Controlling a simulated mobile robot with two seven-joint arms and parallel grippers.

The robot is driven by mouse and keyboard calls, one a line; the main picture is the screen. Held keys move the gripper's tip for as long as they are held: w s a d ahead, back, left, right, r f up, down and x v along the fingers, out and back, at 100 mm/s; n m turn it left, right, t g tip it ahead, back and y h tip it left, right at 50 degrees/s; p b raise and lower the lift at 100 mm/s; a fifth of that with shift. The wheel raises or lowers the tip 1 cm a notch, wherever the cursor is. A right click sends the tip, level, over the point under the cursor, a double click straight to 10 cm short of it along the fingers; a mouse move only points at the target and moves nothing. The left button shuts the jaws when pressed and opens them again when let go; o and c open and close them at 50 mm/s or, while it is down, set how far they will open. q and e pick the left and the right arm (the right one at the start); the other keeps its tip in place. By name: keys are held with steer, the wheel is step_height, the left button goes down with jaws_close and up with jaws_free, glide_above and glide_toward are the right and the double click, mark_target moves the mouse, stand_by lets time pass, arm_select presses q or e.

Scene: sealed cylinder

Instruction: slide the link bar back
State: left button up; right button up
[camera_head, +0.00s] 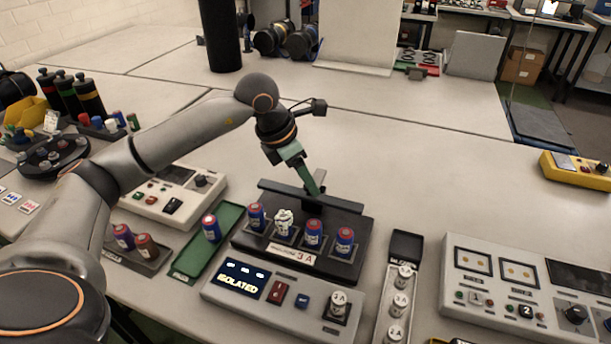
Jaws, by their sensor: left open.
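The link bar (343,205) is a dark bar along the back of a black stand (352,262) labelled "3 A". Red-and-blue cylinders (314,234) and one white cylinder (284,222) stand in a row in front of it. My left gripper (315,188) reaches down from above, its green fingers at the middle of the bar. It is open; I cannot tell whether the fingers touch the bar or straddle it. In front of the stand, a grey console (215,292) shows "ISOLATED" on its display (243,280). My right gripper is not in view.
A green tray (190,264) with a red-and-blue cylinder (212,228) lies left of the stand. A narrow rack (405,246) and a large control panel (462,305) stand to the right. The table behind the stand is clear.

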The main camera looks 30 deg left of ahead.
arm_select(q)
steer(key=v, duration=1.2)
steer(key=shift+r+p, duration=0.3)
steer(key=shift+p, duration=0.05)
steer(key=shift+s, duration=0.1)
